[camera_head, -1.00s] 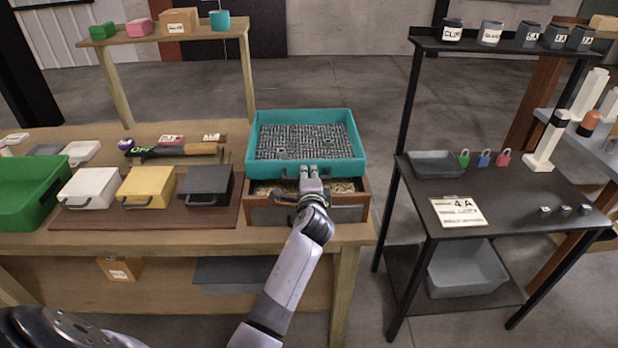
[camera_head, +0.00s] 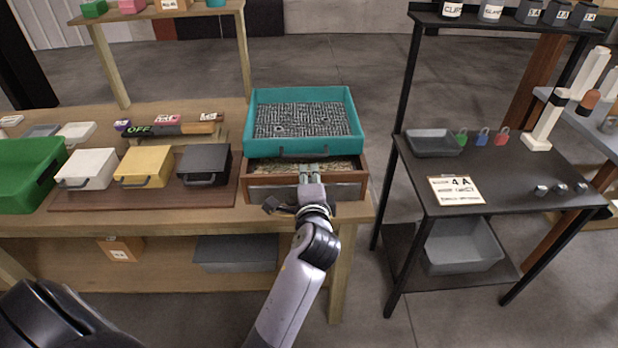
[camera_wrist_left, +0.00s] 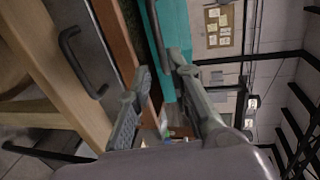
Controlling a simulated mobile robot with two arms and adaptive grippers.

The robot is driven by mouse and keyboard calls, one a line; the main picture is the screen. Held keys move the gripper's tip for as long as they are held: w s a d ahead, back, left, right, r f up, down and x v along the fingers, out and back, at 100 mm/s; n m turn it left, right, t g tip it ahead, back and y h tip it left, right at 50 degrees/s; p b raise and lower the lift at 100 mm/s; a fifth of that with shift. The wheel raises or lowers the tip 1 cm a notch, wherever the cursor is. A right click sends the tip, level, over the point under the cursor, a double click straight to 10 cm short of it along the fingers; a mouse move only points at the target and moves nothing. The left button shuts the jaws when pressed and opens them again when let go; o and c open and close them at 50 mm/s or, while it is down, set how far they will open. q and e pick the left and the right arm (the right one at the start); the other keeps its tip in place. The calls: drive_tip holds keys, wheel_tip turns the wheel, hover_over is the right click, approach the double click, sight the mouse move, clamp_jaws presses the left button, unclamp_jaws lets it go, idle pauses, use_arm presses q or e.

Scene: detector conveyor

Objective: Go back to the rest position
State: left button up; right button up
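My left gripper (camera_head: 312,170) is in front of the teal bin (camera_head: 255,147), over the front part of the wooden box (camera_head: 362,183) with a grey front. Its fingers stand apart with nothing between them, as the left wrist view (camera_wrist_left: 160,72) shows. The teal bin is filled with small grey pieces and has a dark handle (camera_head: 305,153) on its front, just beyond the fingertips. The teal bin sits on or over the wooden box, which holds straw-coloured material. My right gripper is not in view.
White, yellow and black cases (camera_head: 204,165) stand on a brown board to the left. A green bin (camera_head: 30,190) is at the far left. A black table (camera_head: 520,185) with a tray and padlocks stands to the right, across a floor gap.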

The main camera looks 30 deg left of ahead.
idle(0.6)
use_arm(q)
drive_tip(key=s+d+f+n+g+h, duration=0.1)
drive_tip(key=s+f+n+g+h, duration=0.4)
drive_tip(key=s+f, duration=0.7)
drive_tip(key=s+d+f+n+g+h, duration=0.2)
drive_tip(key=s+d, duration=0.1)
drive_tip(key=s, duration=0.6)
drive_tip(key=s+d+f+n+g+h, duration=0.1)
drive_tip(key=s+d+f+n+g, duration=0.2)
drive_tip(key=s, duration=0.5)
drive_tip(key=s+f+g, duration=0.1)
drive_tip(key=s+f, duration=0.2)
drive_tip(key=f, duration=2.3)
drive_tip(key=s+a+f+g, duration=0.1)
drive_tip(key=s+a+f, duration=0.1)
drive_tip(key=s+f, duration=1.3)
drive_tip(key=shift+s+f+m, duration=0.15)
drive_tip(key=shift+s+m, duration=0.25)
drive_tip(key=shift+s, duration=0.3)
